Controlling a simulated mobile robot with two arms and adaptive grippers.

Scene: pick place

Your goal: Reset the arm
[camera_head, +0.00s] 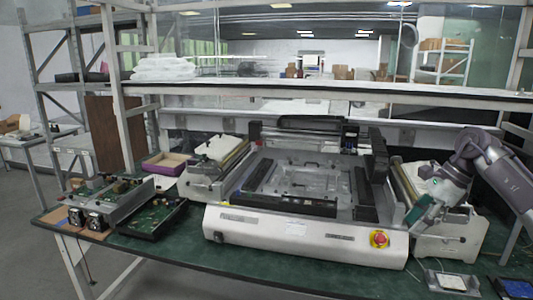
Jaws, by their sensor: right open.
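My right arm comes in from the right edge. Its gripper (413,222) is open and points down and to the left, at the right side of the large machine (290,235). It overlaps the machine's right edge in the picture; I cannot tell whether it touches anything. No object shows between its fingers. My left gripper is not in view.
The machine stands on a green table (160,262), with a red emergency button (379,239) at its front right. Circuit-board units (110,190) and a purple tray (167,163) are at left. Small trays (452,281) lie front right. A shelf (340,93) spans above.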

